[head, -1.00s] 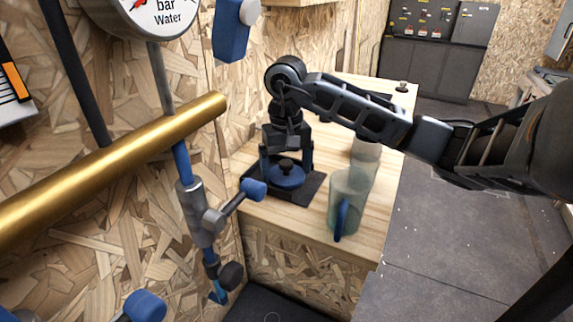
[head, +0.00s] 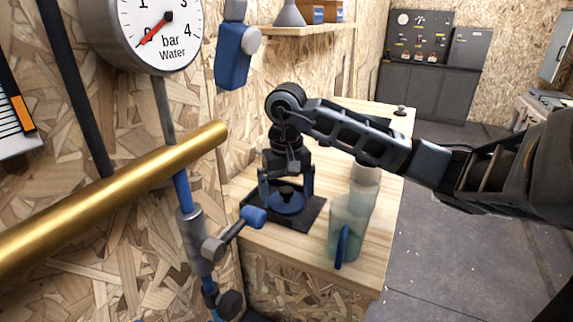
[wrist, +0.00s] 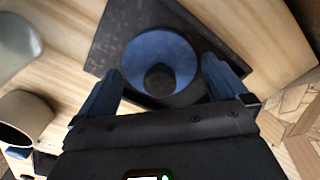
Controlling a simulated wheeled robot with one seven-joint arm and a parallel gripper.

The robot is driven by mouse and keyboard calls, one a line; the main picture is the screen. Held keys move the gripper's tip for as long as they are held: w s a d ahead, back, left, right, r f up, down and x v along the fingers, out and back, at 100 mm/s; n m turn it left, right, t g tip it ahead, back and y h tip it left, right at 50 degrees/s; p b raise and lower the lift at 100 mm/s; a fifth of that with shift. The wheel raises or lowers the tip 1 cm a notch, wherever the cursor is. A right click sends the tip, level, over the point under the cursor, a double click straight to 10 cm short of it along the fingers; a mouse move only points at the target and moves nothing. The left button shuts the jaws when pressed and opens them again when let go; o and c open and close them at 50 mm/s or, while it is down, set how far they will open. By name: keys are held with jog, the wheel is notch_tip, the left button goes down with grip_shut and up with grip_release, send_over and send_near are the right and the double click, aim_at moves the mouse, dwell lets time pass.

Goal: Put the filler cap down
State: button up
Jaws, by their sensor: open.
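The filler cap (head: 287,203) is a blue round piece with a dark knob. It rests on a dark square mat (head: 308,216) on the wooden bench top. The blue ring of the cap (wrist: 160,50) also shows in the wrist view, with the mat (wrist: 112,35) around it. My gripper (head: 286,186) points down over the cap. Its two blue fingers are open, one on each side of the cap, with visible gaps in the wrist view (wrist: 162,76). The underside of the cap is hidden.
A clear jug (head: 346,225) with a blue handle stands right of the mat, with another pale container (head: 365,178) behind it.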

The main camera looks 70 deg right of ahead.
aim_at(287, 189)
notch_tip(287, 189, up, 12)
jog(key=b, duration=0.1)
jog(key=shift+f+b, duration=0.25)
jog(key=shift+b, duration=0.1)
dwell(0.4)
